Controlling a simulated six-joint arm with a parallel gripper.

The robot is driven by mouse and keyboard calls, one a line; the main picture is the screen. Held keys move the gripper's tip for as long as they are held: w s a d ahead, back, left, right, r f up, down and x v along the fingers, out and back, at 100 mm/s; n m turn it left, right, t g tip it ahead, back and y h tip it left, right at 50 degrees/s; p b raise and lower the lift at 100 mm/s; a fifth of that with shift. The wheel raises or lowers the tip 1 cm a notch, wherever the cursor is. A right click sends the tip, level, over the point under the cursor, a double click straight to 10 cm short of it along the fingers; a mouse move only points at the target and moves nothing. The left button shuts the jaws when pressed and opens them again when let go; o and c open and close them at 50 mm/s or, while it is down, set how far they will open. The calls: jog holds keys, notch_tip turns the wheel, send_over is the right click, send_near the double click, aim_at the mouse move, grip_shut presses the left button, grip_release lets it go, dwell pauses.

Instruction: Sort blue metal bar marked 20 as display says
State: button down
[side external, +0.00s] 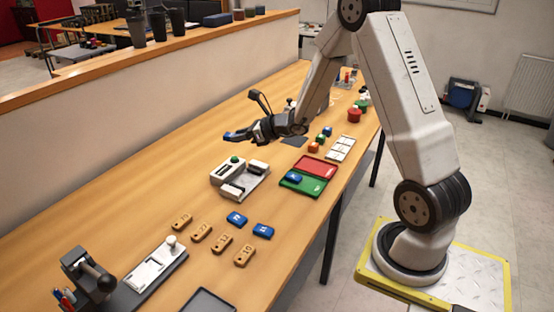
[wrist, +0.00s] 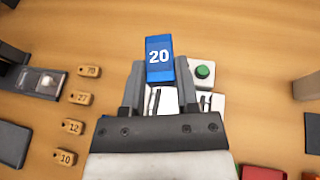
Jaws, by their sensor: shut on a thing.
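My gripper (side external: 240,136) is shut on the blue metal bar (wrist: 159,58), holding it up above the table. The white number 20 faces the wrist camera, between my fingertips (wrist: 160,82). A white device (side external: 228,174) with a green button (wrist: 203,72) stands below; its reading is not visible. A red tray (side external: 318,166) and a green tray (side external: 315,187) lie side by side to its right. Another blue bar (side external: 293,177) is in the green tray. Two more blue bars (side external: 237,219) (side external: 263,231) lie on the table. No readable display shows.
Several wooden number tags (side external: 201,232) lie in front of the device. A grey fixture with a white plate (side external: 152,268) and a dark tray (side external: 208,302) are at the near end. White plates (side external: 341,148) and coloured blocks (side external: 320,138) stand farther back. Bare table lies left of the device.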

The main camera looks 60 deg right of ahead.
jog(key=n+y, duration=0.1)
jog(key=w+a+n+y, duration=0.1)
jog(key=shift+a+r+g+y, duration=0.2)
jog(key=shift+a+g+y, duration=0.1)
jog(key=shift+y, duration=0.1)
jog(key=s+a+f+n+g+y, duration=0.1)
jog(key=s+f+n+g+y, duration=0.2)
jog(key=n+g, duration=0.6)
jog(key=s+a+f+n+g+y, duration=0.2)
jog(key=s+n+g+y, duration=0.15)
jog(key=n+g, duration=0.45)
jog(key=s+d+f+n+g+h, duration=0.2)
jog(key=s+d+n+g+h, duration=0.3)
jog(key=d+n+g, duration=0.15)
jog(key=s+d+r+n+g+h, duration=0.1)
jog(key=s+d+r+n+h, duration=0.15)
jog(key=d+n+h, duration=0.45)
jog(key=s+d+r+n+g+h, duration=0.1)
jog(key=s+d+r+n+h, duration=0.15)
jog(key=d, duration=0.85)
jog(key=f, duration=0.8)
jog(key=shift+w+a+f, duration=0.1)
jog(key=shift+w+a, duration=0.15)
jog(key=shift+w, duration=0.15)
jog(key=shift+f, duration=0.35)
